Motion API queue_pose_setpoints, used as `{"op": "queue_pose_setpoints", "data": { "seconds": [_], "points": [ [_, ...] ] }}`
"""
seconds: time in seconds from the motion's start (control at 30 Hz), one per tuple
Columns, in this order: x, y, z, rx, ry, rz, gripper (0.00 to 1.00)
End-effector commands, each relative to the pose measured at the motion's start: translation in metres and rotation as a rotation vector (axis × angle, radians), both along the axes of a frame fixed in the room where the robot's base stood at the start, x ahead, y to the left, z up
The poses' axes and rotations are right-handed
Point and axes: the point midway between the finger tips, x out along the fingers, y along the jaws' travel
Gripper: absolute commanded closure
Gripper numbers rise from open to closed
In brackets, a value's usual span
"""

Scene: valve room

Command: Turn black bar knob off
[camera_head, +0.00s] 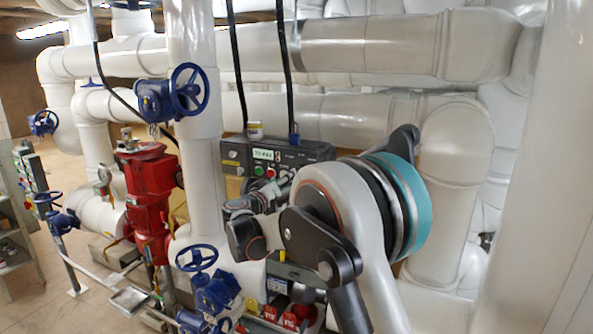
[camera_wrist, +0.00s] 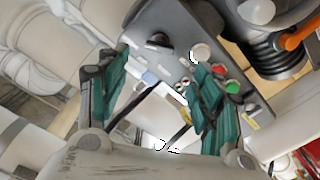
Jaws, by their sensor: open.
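The grey control panel (camera_head: 318,152) stands among the pipes in the head view and runs diagonally across the wrist view (camera_wrist: 150,22). A black knob (camera_wrist: 158,40) with a bar-like grip sits on the panel face in the wrist view. I cannot tell its exact setting, and I cannot make it out in the head view. My gripper (camera_wrist: 161,65) is open, with teal pads on both fingers. The knob lies beyond and between the fingertips, apart from them. The right finger covers part of the panel. In the head view my arm hides the panel's lower right.
White (camera_wrist: 200,52), red (camera_wrist: 220,70) and green (camera_wrist: 232,86) buttons lie close to the right finger. Thick white pipes (camera_head: 380,55) surround the panel. A red valve body (camera_head: 147,195) and blue handwheels (camera_head: 188,90) stand to the left. Black cables hang above the panel.

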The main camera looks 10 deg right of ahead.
Motion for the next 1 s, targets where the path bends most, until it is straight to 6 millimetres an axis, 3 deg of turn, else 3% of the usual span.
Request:
{"op": "queue_pose_setpoints", "data": {
  "seconds": [0.3,0.5,1.0],
  "points": [
    [0.052,-0.038,0.002,0.001,0.001,-0.002,0.4],
    [0.076,-0.055,0.002,0.001,0.001,-0.001,0.4],
    [0.088,-0.064,0.0,0.001,0.001,0.0,0.4]
  ]
}}
